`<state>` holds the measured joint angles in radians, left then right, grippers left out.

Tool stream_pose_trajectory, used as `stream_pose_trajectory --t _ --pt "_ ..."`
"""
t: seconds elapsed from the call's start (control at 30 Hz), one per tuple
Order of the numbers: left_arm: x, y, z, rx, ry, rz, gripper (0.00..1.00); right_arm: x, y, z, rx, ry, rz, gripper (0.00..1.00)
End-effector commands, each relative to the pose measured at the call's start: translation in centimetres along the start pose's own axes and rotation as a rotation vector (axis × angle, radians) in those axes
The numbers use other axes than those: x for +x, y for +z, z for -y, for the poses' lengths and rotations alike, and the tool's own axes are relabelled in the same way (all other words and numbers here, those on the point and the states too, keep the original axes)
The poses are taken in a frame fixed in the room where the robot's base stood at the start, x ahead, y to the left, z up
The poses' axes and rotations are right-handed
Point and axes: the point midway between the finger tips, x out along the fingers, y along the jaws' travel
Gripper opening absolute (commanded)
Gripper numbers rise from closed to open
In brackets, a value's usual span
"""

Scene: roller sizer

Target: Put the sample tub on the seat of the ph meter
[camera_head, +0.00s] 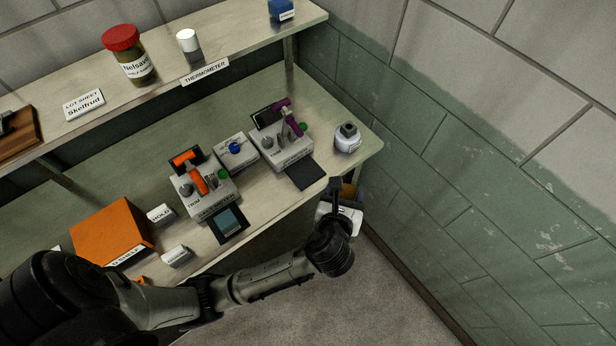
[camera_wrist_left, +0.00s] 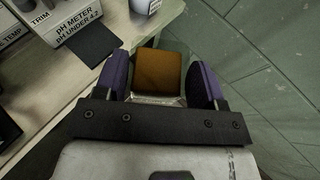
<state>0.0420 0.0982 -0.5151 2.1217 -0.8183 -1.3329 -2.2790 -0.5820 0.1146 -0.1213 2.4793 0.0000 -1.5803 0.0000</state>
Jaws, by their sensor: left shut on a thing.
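My left gripper (camera_head: 346,192) is shut on the sample tub (camera_wrist_left: 158,70), a squarish tub with brown-orange contents, held between two purple-padded fingers. In the head view the tub (camera_head: 350,191) shows only partly behind the gripper, off the bench's front right edge. The pH meter (camera_head: 284,148) is a grey box with a purple handle on the bench, to the left of and beyond the gripper. Its label shows in the wrist view (camera_wrist_left: 75,14). A dark flat pad (camera_head: 305,175) lies in front of it and looks empty. My right gripper is not in view.
A grey bottle (camera_head: 347,138) stands on the bench right of the pH meter. An orange-handled meter (camera_head: 205,190) and a small box with a blue knob (camera_head: 237,152) stand left. An orange box (camera_head: 112,231) is further left. A green tiled wall (camera_head: 450,160) bounds the right.

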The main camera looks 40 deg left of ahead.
Motion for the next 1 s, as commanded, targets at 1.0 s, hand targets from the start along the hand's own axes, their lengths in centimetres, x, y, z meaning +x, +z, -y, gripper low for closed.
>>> stream_pose_trajectory --t 1.0 --pt "12.6 -2.1 -12.3 -0.039 0.139 -0.011 0.33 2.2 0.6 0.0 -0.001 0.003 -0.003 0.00"
